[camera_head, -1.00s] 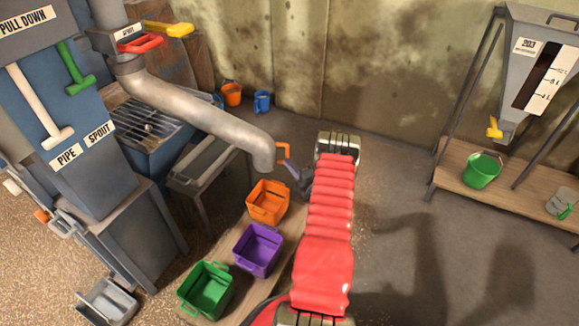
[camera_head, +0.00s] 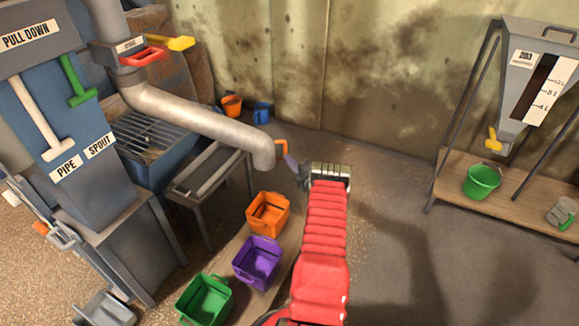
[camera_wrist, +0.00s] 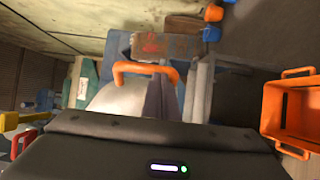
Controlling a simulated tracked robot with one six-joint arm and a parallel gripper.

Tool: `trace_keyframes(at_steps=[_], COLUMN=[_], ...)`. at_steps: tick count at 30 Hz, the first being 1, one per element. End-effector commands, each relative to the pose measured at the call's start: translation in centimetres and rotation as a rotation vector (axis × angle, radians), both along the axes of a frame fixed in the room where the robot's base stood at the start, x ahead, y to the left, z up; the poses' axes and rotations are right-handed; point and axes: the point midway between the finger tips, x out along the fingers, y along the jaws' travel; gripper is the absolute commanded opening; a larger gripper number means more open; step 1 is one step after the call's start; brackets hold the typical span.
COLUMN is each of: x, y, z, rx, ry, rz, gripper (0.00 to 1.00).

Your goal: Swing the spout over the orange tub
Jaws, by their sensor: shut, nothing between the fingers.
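The grey spout (camera_head: 195,118) curves from the column at the left to a downturned mouth. An orange handle (camera_head: 281,148) stands at its mouth end; it also shows in the wrist view (camera_wrist: 146,70). The orange tub (camera_head: 268,207) sits on a board, below the mouth in the head view; the mouth does not appear directly over it. The tub also shows at the right of the wrist view (camera_wrist: 288,112). My gripper (camera_head: 289,160) is shut and empty, close beside the handle. I cannot tell whether it touches it.
A purple tub (camera_head: 257,245) and a green tub (camera_head: 205,290) stand nearer than the orange one. A hopper stand (camera_head: 470,193) is at the right. The floor between is clear.

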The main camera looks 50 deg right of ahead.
Motion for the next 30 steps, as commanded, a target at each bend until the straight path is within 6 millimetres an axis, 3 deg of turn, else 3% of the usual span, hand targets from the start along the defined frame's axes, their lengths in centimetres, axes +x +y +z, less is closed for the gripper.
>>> trace_keyframes(at_steps=[18,30], x=[3.3,4.3], y=[-3.4,-3.4], z=[0.4,0.7], rx=[-0.002,-0.006], ry=[-0.002,-0.002], rz=[-0.008,-0.004], gripper=[0.0,0.0])
